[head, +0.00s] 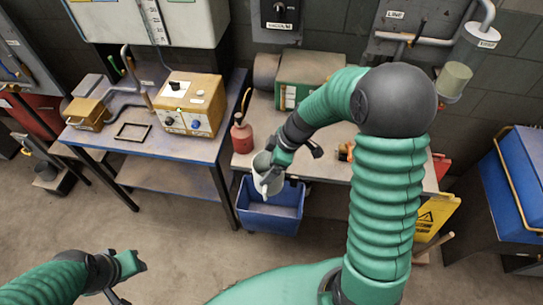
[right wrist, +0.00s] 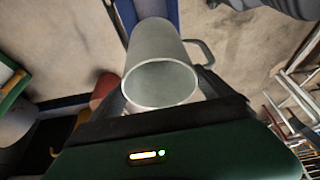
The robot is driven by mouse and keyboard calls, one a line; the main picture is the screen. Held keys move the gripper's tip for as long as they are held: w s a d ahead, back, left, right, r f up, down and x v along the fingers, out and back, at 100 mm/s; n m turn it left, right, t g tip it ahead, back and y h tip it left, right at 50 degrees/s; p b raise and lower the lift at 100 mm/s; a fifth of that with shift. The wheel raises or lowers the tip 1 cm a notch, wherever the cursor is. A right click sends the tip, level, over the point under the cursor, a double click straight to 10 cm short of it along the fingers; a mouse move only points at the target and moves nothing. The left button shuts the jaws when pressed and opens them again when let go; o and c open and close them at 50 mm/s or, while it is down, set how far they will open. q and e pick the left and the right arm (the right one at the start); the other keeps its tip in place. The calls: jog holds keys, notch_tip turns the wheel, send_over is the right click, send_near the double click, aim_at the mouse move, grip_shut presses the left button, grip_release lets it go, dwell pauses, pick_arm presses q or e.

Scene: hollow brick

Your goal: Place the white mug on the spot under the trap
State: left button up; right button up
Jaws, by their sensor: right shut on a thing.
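The white mug (head: 264,172) is in my right gripper (head: 277,172), held above the blue bin in front of the right-hand bench. In the right wrist view the mug (right wrist: 160,78) sits between the fingers, its round end facing the camera and its handle to the right. A clear cylinder (head: 468,58) with a small label hangs on the wall at upper right; I cannot read whether it is the trap. The bench area below it is partly hidden by my right arm. A dark square outline (head: 133,131) lies on the left bench. My left gripper (head: 130,280) is open and empty at lower left.
The blue bin (head: 270,212) stands on the floor below the mug. A red bottle (head: 242,135) and a green machine (head: 305,78) stand on the right bench. A yellow control box (head: 190,103) is on the left bench. A yellow sign (head: 437,215) stands at right.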

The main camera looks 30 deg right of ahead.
aim_at(260, 179)
jog(key=a+r+m+h, duration=0.1)
jog(key=m, duration=0.2)
jog(key=a+r+m+t+h, duration=0.1)
jog(key=m, duration=0.2)
jog(key=w+a+r+m+h, duration=0.1)
jog(key=m, duration=0.2)
jog(key=shift+a+t, duration=0.35)
jog(key=shift+t, duration=0.05)
jog(key=shift+a+m+h, duration=0.3)
jog(key=shift+a+m, duration=0.15)
jog(key=shift+m, duration=0.15)
pick_arm(q)
jog(key=shift+w+f, duration=0.25)
jog(key=shift+w, duration=0.3)
pick_arm(e)
jog(key=s+f, duration=0.1)
jog(key=f, duration=0.1)
jog(key=s+f, duration=0.2)
jog(key=shift+s+d+f, duration=0.15)
jog(key=shift+s+d, duration=0.05)
jog(key=shift+s, duration=0.05)
